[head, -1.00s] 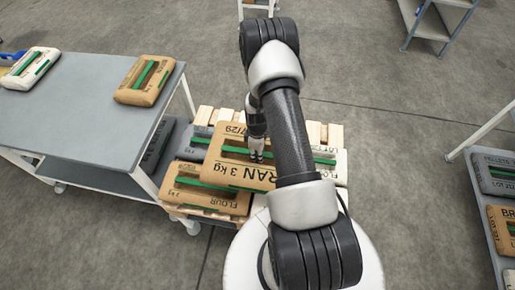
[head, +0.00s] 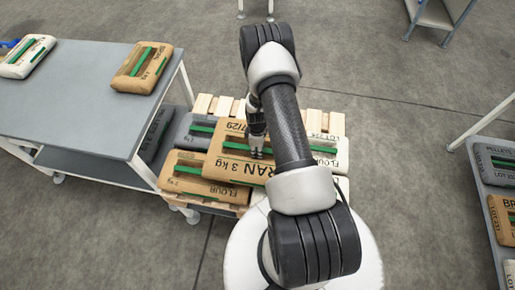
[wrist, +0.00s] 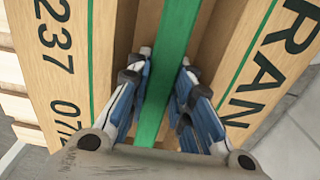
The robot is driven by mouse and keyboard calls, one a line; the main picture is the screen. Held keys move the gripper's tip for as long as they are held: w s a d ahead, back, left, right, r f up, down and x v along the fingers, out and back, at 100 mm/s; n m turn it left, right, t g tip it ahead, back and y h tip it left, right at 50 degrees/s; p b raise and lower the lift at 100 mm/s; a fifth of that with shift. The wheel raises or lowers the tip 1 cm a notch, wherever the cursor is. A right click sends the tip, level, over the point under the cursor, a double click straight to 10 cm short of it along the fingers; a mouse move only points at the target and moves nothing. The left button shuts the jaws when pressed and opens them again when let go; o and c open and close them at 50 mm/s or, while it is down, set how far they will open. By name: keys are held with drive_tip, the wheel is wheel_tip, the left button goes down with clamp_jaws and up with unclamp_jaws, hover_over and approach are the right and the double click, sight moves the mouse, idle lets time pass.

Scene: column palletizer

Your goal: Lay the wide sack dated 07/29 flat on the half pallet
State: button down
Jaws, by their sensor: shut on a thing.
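The wide tan bran sack (head: 232,165) reads "RAN 3 kg" and "7/29" in the head view; the arm covers part of it. My gripper (head: 257,152) is shut on its green handle strip, which runs between the fingers in the wrist view (wrist: 160,100). There the sack (wrist: 57,60) shows "237" and part of a date. The half pallet (head: 203,104) has pale wooden slats showing at the back. The sack is over the other sacks on the pallet, overlapping them in view; I cannot tell whether it touches them.
On the pallet are a tan flour sack (head: 190,172) at front left, a grey sack (head: 190,132) behind it and a white flour sack (head: 340,155) at right. A grey table (head: 75,105) with two sacks stands left. A shelf with several sacks (head: 497,165) stands right.

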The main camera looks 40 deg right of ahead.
drive_tip(key=shift+w+f+b, duration=0.15)
drive_tip(key=shift+f+b, duration=0.3)
drive_tip(key=shift+b, duration=0.2)
drive_tip(key=shift+d, duration=0.1)
drive_tip(key=c, duration=1.4)
unclamp_jaws()
drive_tip(key=shift+s+f, duration=0.1)
drive_tip(key=shift+s, duration=0.1)
drive_tip(key=shift+c, duration=0.2)
